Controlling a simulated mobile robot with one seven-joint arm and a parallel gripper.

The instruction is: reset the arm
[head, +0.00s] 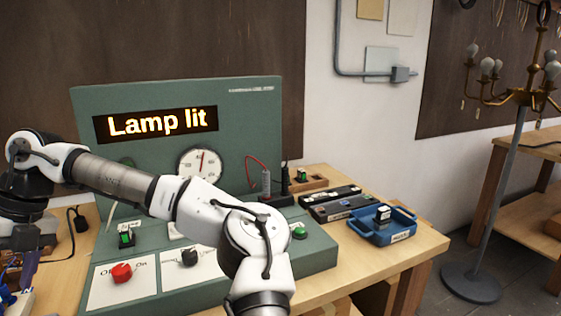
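My arm reaches in from the left edge and bends down across the front of a green test panel. My gripper is not in the picture; the arm runs out at the bottom edge. The green panel (245,110) stands on the wooden bench, and its display (157,123) reads "Lamp lit". A round dial gauge (201,166) sits below the display. My arm hides part of the deck.
A blue tray (409,219) holding a small block and dark boxes (336,203) lie on the bench's right side. A brass chandelier (525,97) on a grey stand (497,210) is to the right.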

